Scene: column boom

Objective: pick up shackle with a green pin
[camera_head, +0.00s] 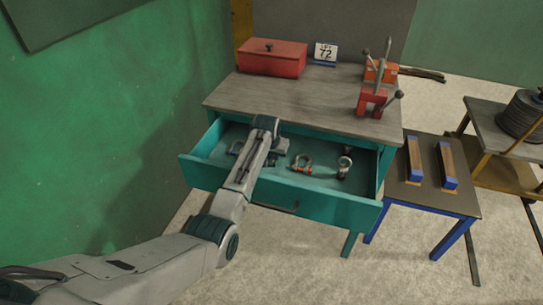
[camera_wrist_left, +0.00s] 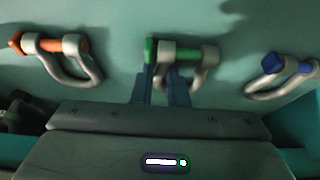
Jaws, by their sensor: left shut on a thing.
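The shackle with a green pin (camera_wrist_left: 188,54) is grey with a green pin head. In the left wrist view it sits at my fingertips, its bow hanging partly behind one finger. My left gripper (camera_wrist_left: 162,75) is shut on it, low in the open drawer. In the head view my left gripper (camera_head: 277,150) reaches down into the drawer, and the wrist hides part of that spot. A shackle with an orange pin (camera_head: 302,164) lies to its right, and one with a blue pin (camera_head: 236,148) to its left. My right gripper is out of view.
The open teal drawer (camera_head: 320,203) has walls around the shackles. Another shackle (camera_head: 344,166) lies near its right end. Above, the grey worktop (camera_head: 285,98) carries a red box (camera_head: 272,58) and a red clamp device (camera_head: 372,100). A low table (camera_head: 430,197) stands right.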

